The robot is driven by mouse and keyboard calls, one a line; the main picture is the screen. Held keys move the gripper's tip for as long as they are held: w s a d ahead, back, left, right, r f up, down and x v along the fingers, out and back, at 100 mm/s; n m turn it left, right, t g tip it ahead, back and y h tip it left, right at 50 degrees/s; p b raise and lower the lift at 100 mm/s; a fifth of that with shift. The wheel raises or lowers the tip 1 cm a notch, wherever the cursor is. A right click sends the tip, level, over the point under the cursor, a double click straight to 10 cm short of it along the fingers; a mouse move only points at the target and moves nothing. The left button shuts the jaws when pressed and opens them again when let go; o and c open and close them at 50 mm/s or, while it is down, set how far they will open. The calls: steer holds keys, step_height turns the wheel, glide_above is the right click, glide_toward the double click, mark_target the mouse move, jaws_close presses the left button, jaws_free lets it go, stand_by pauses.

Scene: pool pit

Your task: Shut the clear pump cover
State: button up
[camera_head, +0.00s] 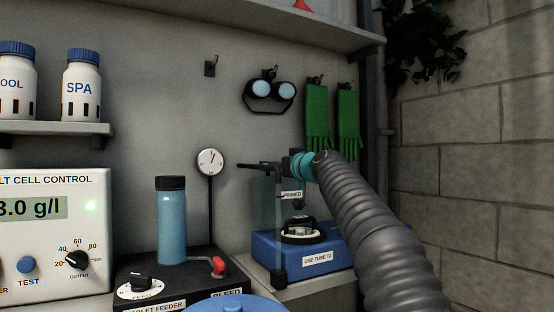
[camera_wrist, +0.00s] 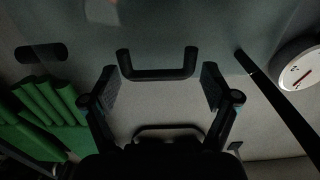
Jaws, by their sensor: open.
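The clear pump cover (camera_head: 264,215) stands raised, roughly upright, at the left side of the blue pump unit (camera_head: 330,252). Its see-through panel is hard to make out against the wall. In the wrist view a dark U-shaped handle (camera_wrist: 158,75) shows between and just beyond my fingertips. My gripper (camera_head: 262,166) is at the top of the cover, with its fingers pointing left. In the wrist view my gripper (camera_wrist: 159,84) is open, with a finger on each side of the handle and visible gaps. Contact with the handle cannot be told.
The black feeder (camera_head: 190,270) with a blue bottle (camera_head: 171,220) and red lever stands left of the pump. A gauge (camera_head: 210,162) rises behind it. Green gloves (camera_head: 319,118) and goggles (camera_head: 270,92) hang on the wall. A shelf (camera_head: 240,22) runs overhead.

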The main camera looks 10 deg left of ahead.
steer(key=shift+w+a, duration=0.4)
steer(key=shift+w, duration=0.15)
